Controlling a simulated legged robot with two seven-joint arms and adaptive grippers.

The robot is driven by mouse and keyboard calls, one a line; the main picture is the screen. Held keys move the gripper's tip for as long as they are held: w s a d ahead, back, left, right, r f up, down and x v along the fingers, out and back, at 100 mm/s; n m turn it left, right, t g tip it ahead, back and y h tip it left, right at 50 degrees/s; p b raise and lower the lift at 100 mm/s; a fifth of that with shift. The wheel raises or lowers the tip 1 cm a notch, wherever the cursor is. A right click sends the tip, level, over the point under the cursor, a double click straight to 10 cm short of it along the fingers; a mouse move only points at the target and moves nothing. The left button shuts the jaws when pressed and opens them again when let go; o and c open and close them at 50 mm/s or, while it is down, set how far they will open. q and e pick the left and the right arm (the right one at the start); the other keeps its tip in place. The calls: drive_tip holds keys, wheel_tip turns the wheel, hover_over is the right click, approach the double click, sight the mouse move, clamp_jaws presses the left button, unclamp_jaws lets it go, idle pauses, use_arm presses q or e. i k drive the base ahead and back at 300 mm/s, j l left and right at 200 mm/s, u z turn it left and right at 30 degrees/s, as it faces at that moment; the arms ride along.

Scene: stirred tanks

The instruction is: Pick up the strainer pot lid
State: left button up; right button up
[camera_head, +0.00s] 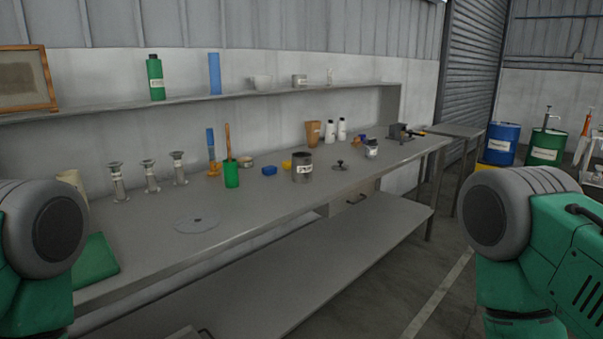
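A small dark lid with a knob (340,166) lies on the workbench, to the right of a grey metal pot with a white label (302,168). It looks like the strainer pot lid, but it is small and far off, so I cannot be sure. The lid is apart from the pot, with bare bench around it. The pot stands upright; its inside is hard to make out. Only the upper links of my two arms show, at the lower left and right edges. Neither of my grippers is in view.
A flat grey disc (196,224) lies nearer. A shelf (200,98) runs behind. The bench's front strip is mostly clear.

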sight(340, 167)
drive_tip(key=i+l+u, duration=0.15)
drive_tip(key=u, duration=0.25)
drive_tip(key=i+l+u, duration=0.1)
drive_tip(key=l+u, duration=0.15)
drive_tip(key=u, duration=0.15)
drive_tip(key=l+u, duration=0.2)
drive_tip(key=u, duration=0.15)
drive_tip(key=i, duration=0.05)
